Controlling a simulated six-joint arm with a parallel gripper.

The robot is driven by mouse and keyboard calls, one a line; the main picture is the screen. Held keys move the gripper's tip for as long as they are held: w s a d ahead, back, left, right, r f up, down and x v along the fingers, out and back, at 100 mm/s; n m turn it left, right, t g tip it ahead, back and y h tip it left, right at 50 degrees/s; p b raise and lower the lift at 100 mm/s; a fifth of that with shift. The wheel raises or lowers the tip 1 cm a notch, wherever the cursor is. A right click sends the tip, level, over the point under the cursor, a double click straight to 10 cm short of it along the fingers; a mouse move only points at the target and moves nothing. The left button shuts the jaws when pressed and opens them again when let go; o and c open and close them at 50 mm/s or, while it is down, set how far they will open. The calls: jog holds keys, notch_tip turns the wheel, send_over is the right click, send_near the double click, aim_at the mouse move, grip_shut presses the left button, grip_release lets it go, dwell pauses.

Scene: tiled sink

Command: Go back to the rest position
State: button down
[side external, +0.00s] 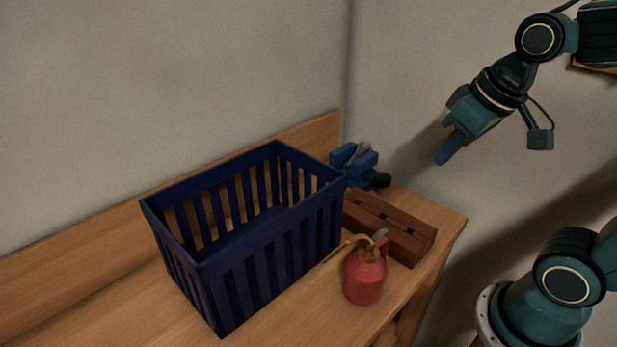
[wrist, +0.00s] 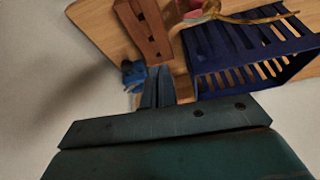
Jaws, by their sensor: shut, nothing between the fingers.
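My gripper (side external: 444,152) is in the air at the upper right of the side view, above and to the right of the wooden bench. Its blue fingers are together, with nothing between them. In the wrist view the shut fingers (wrist: 157,88) point toward the bench, and the dark gripper body fills the bottom of the picture. The gripper touches nothing.
A dark blue slatted basket (side external: 270,255) stands on the bench (side external: 300,325) and looks empty. A red oil can (side external: 365,278), a brown block with slots (side external: 395,228) and a blue vise (side external: 355,165) are to its right. A wall rises behind.

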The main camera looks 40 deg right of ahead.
jog(key=shift+n+t, duration=0.5)
jog(key=s, duration=0.1)
jog(key=s+a, duration=0.1)
jog(key=s, duration=0.2)
jog(key=shift+s+a+f, duration=0.1)
jog(key=shift+s+a, duration=0.05)
jog(key=shift+a, duration=0.2)
